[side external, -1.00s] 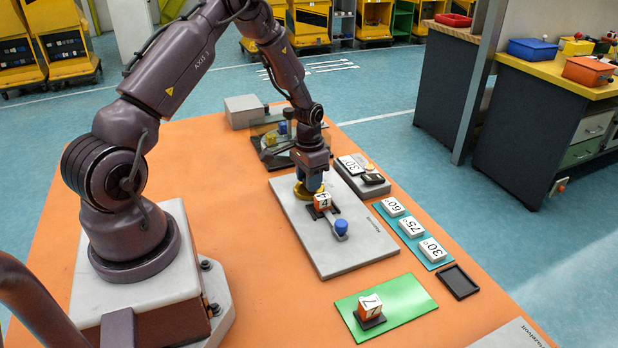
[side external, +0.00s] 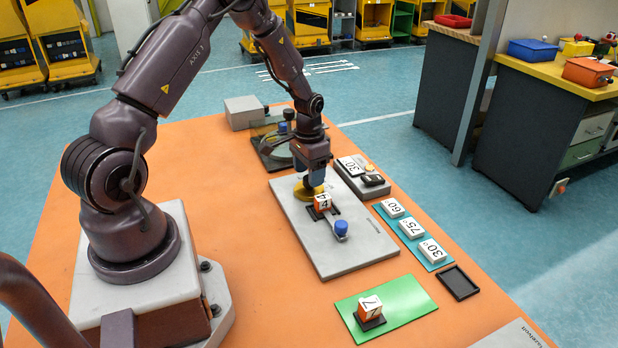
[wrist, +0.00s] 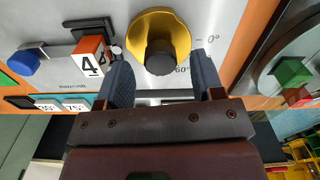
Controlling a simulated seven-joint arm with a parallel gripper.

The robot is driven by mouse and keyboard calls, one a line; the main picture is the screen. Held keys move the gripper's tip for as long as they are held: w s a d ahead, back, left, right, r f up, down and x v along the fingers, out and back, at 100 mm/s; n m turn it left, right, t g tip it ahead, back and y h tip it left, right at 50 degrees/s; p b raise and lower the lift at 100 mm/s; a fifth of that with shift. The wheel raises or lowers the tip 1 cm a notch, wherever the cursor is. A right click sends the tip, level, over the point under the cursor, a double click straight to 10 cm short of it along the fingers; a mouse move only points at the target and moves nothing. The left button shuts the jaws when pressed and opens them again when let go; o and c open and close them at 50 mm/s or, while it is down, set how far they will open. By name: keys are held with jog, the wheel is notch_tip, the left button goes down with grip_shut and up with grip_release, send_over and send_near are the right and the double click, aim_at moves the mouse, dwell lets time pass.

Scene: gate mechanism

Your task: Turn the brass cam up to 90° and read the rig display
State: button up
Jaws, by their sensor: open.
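The brass cam (side external: 304,190) lies on the grey rig plate (side external: 357,257) under my gripper. In the wrist view it is a round brass disc (wrist: 178,32) with a dark knob (wrist: 160,62). Scale marks 0° and 60° show beside it. My gripper (wrist: 163,72) is open, its two blue fingers on either side of the knob with gaps between. A cube reading 4 (wrist: 89,60) sits in a dark holder on the plate; it also shows in the side view (side external: 322,203). I cannot tell which part is the rig display.
A blue knob (side external: 341,228) stands near the plate's front. A teal strip (side external: 427,254) holds tiles marked 60°, 75° and 30°. A grey block (side external: 350,184) bears another 30 tile. A cube reading 7 (side external: 370,306) stands on a green mat (side external: 400,303). An empty black tray (side external: 460,283) lies nearby.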

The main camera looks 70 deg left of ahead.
aim_at(301, 195)
notch_tip(301, 195, up, 11)
jog(key=shift+f, duration=0.15)
dwell(0.4)
jog(key=s+d+r+t, duration=0.2)
jog(key=s+d+r, duration=0.6)
jog(key=d+r, duration=0.1)
jog(key=s+d+r+m+t, duration=0.1)
jog(key=s+d+r+t, duration=0.2)
jog(key=s+d+r, duration=0.5)
jog(key=d+r, duration=0.1)
jog(key=d, duration=0.3)
jog(key=shift+s+d+r+m+t, duration=0.25)
jog(key=shift+s+r+m+t, duration=0.05)
jog(key=shift+s+r, duration=0.05)
